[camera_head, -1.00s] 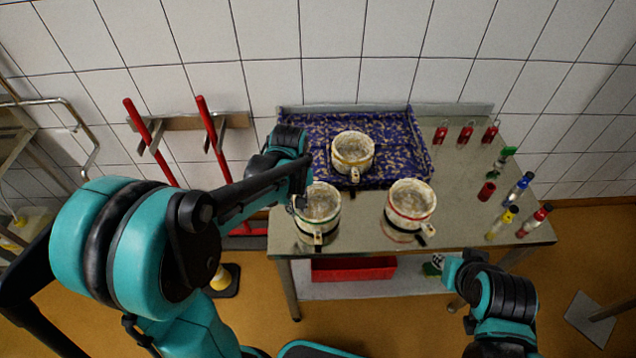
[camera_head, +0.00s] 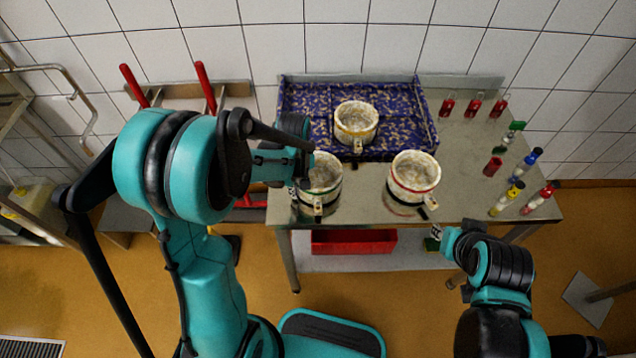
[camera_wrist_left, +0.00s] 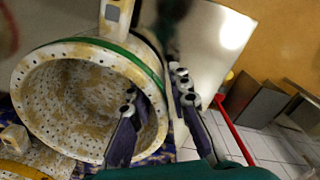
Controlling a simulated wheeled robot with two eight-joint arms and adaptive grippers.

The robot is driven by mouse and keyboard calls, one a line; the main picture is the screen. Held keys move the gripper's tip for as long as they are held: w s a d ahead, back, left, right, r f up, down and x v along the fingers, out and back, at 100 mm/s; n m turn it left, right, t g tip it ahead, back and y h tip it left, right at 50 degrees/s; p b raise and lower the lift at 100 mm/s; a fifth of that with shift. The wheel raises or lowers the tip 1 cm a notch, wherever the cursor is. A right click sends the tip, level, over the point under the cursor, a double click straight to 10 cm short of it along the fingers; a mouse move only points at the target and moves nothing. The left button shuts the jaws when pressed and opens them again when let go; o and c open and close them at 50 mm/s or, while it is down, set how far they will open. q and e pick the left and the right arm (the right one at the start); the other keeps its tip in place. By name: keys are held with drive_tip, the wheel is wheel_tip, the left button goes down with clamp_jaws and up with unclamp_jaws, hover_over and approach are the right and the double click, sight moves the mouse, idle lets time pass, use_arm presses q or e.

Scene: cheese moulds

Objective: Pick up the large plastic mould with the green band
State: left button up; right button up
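The large white speckled mould with the green band (camera_head: 321,190) stands at the table's front left in the head view. In the left wrist view the mould (camera_wrist_left: 75,105) fills the left side, with its perforated inside and green band showing. My left gripper (camera_head: 302,180) is at the mould's left rim, partly hidden by my arm. In the wrist view its fingers (camera_wrist_left: 154,82) are apart, one over the mould's opening and one outside the wall, with the rim between them; firm contact is not clear. My right gripper (camera_head: 452,262) is low, in front of the table; its fingers are unclear.
A red-banded mould (camera_head: 413,182) stands to the right, and a yellow-banded one (camera_head: 356,122) sits behind on the purple patterned tray (camera_head: 300,103). Several small bottles (camera_head: 515,192) line the table's right side. The metal table (camera_head: 460,165) is clear right of centre.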

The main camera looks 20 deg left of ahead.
use_arm(q)
clamp_jaws()
drive_tip(key=shift+r, duration=0.1)
drive_tip(key=shift+r+p, duration=0.3)
drive_tip(key=shift+r, duration=0.2)
wheel_tip(320, 180, up, 3)
drive_tip(key=shift+f+p, duration=0.1)
drive_tip(key=shift+p, duration=0.55)
drive_tip(key=s+d+r+p, duration=0.3)
drive_tip(key=s+d+r, duration=0.2)
drive_tip(key=d, duration=0.5)
wheel_tip(320, 180, up, 2)
drive_tip(key=shift+s+d+r, duration=0.1)
drive_tip(key=shift+s+d, duration=0.05)
